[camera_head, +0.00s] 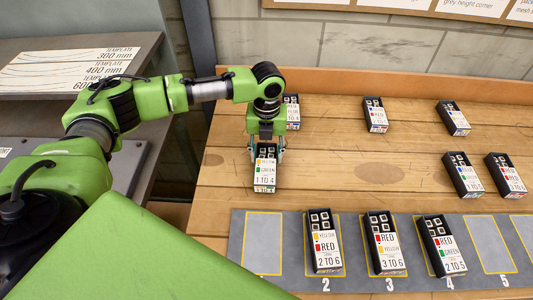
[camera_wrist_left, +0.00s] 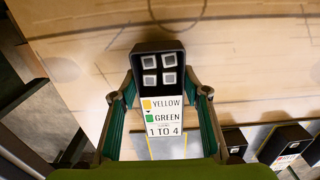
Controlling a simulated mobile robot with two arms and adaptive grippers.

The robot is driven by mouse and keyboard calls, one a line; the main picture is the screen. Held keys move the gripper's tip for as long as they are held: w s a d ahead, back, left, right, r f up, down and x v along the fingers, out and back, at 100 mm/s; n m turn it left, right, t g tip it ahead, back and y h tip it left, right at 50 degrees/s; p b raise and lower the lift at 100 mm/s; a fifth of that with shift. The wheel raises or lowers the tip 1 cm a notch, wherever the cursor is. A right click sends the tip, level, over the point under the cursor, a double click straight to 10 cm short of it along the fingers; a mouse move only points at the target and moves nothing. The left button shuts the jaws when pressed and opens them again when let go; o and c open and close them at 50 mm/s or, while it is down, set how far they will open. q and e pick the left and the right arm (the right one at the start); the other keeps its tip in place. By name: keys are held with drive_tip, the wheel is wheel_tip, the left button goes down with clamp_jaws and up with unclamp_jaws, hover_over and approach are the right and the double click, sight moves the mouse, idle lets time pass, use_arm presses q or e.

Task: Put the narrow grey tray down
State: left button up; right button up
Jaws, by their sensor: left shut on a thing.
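My left gripper (camera_head: 266,150) is shut on a small black box (camera_head: 265,176) with grey squares at its top and a white label reading YELLOW and GREEN. The box is over the left part of the wooden table; I cannot tell whether it touches the wood. In the left wrist view, the gripper's fingers (camera_wrist_left: 160,93) stand on both sides of the box (camera_wrist_left: 158,62). I see no narrow grey tray that I can name for sure. A long grey mat (camera_head: 350,228) with yellow outlined places lies along the table's front. My right gripper is not in view.
Similar black boxes stand in the mat's places 2 (camera_head: 322,243), 3 (camera_head: 383,243) and 4 (camera_head: 441,247). The leftmost place (camera_head: 262,243) and place 5 (camera_head: 491,245) are bare. Several more boxes lie at the back and right (camera_head: 375,115). The table's middle (camera_head: 350,165) is clear.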

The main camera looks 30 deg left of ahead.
sight(267, 153)
use_arm(q)
drive_tip(key=shift+f, duration=0.55)
drive_tip(key=o, duration=1.2)
drive_tip(key=shift+f, duration=0.1)
wheel_tip(267, 153, up, 12)
drive_tip(key=shift+w+r+b, duration=0.1)
drive_tip(key=shift+r+b, duration=0.05)
drive_tip(key=shift+b, duration=0.7)
